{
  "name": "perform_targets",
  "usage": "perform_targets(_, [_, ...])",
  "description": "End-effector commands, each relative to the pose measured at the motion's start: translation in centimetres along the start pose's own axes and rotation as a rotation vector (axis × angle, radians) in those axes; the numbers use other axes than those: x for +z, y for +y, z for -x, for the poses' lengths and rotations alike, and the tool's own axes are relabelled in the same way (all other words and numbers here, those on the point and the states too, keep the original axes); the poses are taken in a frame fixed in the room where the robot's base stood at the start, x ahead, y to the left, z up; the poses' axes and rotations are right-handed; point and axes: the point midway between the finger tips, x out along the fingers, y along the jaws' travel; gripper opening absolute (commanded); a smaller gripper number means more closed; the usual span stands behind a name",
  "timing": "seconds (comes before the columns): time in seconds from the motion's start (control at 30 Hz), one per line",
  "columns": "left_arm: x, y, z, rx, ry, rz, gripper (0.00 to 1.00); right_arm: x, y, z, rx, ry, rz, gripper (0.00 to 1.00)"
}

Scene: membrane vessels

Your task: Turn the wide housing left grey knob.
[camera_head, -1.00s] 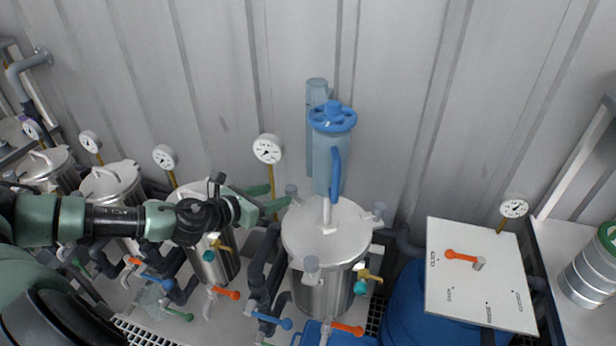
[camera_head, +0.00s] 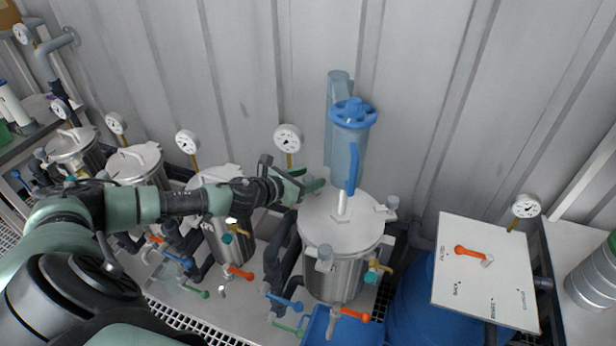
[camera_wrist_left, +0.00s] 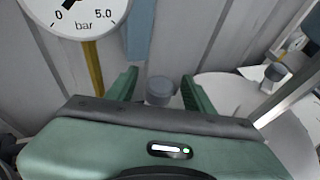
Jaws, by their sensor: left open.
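The wide housing (camera_head: 345,228) is the broad steel vessel with a flat lid at the centre of the head view. Its left grey knob (camera_wrist_left: 160,92) is a short round cylinder, seen between my left gripper's fingers in the left wrist view. In the head view my gripper hides this knob. My left gripper (camera_head: 307,180) is open at the lid's back left edge, with one green finger on each side of the knob; I cannot tell if they touch it. My right gripper is not in view.
Other grey knobs stand on the lid's front (camera_head: 324,258) and right (camera_head: 392,204). A blue clear filter housing (camera_head: 349,150) rises behind the lid. A pressure gauge (camera_head: 288,138) is close behind my left gripper. Narrower steel vessels (camera_head: 135,163) stand left; a white panel (camera_head: 483,270) stands right.

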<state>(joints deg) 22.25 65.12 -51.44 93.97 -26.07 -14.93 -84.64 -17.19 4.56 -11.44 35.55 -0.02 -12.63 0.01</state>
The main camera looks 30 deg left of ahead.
Motion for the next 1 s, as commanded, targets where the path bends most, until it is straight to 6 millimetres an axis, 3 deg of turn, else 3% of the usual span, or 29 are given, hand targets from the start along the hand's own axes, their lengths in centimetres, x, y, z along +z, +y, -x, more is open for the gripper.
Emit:
perform_targets(0.07, [0.0, 0.0, 0.0, 0.000, 0.000, 0.000, 0.50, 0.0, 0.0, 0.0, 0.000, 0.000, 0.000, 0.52])
perform_targets(0.23, [0.0, 0.0, 0.0, 0.000, 0.000, 0.000, 0.02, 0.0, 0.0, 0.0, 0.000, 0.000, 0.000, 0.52])
perform_targets(0.27, [0.0, 0.0, 0.0, 0.000, 0.000, 0.000, 0.00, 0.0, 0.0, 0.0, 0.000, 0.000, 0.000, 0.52])
perform_targets(0.57, [0.2, -0.1, 0.1, 0.026, 0.000, 0.013, 0.00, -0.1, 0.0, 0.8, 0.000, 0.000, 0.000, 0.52])
perform_targets(1.0, [0.6, -0.3, 0.2, 0.300, 0.001, 0.132, 0.00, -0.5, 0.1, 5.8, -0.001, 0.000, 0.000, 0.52])
